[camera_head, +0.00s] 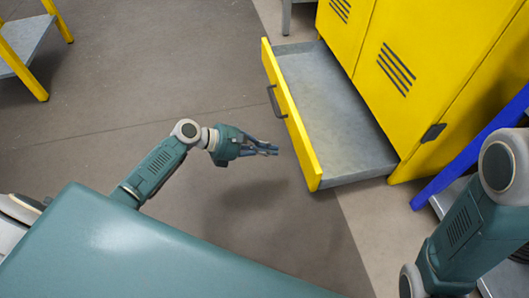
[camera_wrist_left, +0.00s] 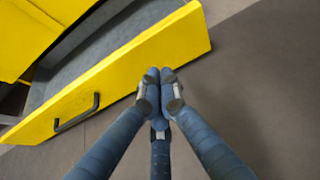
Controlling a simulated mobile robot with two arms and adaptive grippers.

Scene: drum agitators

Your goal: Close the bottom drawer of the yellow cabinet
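The yellow cabinet (camera_head: 375,45) stands at the upper right in the head view. Its bottom drawer is pulled out, with a yellow front (camera_head: 288,108), a dark handle (camera_head: 275,101) and an empty grey inside. The drawer front also shows in the left wrist view (camera_wrist_left: 110,85). My left gripper (camera_head: 275,150) is just left of the drawer front, near its closer end and clear of the handle. Its fingertips are together and empty in the left wrist view (camera_wrist_left: 160,76). A small gap to the front shows in the head view. My right gripper is out of view.
A blue frame (camera_head: 470,150) with grey shelves stands right of the cabinet. A grey table with yellow legs (camera_head: 25,45) is at the upper left. The floor (camera_head: 180,75) left of the drawer is clear.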

